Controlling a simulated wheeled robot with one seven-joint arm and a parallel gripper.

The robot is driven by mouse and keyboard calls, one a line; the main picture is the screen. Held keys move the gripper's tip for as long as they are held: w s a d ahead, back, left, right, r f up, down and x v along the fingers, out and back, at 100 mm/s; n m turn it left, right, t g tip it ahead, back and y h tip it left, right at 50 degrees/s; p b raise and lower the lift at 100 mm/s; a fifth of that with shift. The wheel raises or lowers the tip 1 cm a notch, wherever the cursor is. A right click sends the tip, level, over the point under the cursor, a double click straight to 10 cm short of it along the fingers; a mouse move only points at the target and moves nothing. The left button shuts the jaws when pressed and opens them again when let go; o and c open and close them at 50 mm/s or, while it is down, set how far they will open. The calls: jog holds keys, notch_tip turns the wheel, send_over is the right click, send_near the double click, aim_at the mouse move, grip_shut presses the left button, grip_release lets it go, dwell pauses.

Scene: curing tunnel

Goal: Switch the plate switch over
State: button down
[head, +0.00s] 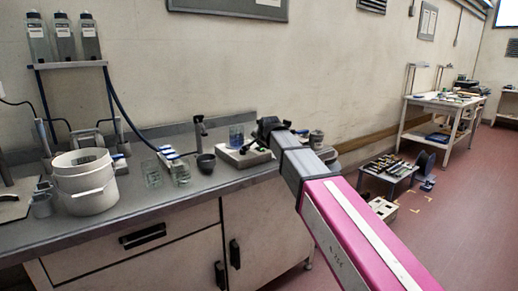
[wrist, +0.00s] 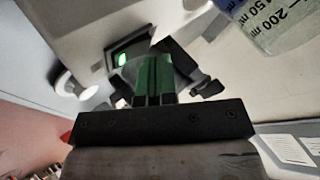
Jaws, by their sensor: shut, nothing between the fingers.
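The plate is a pale box-shaped unit (head: 232,158) on the bench, partly hidden behind my arm in the head view. In the wrist view its pale body (wrist: 60,22) shows a dark-framed switch with a green lit face (wrist: 122,59). A round white knob (wrist: 68,83) sits to the left of the switch. My gripper (wrist: 155,62) is shut and empty, with its green fingertips just right of the switch and overlapping its frame. I cannot tell whether they touch it. In the head view my gripper (head: 264,134) is over the plate's right side.
A beaker of blue liquid (head: 236,137) stands at the plate, close to my gripper; it also shows in the wrist view (wrist: 278,22). A dark cup (head: 206,164), glass beaker (head: 152,174) and white bucket (head: 84,181) stand left along the bench.

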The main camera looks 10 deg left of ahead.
aim_at(262, 149)
jog(key=shift+f, duration=0.15)
dwell(0.4)
jog(key=shift+r, duration=0.75)
jog(key=shift+s+d+r, duration=0.15)
jog(key=shift+r, duration=1.1)
jog(key=shift+s+d+r, duration=0.1)
jog(key=shift+d+r, duration=0.05)
jog(key=shift+r, duration=1.1)
jog(key=shift+s, duration=0.1)
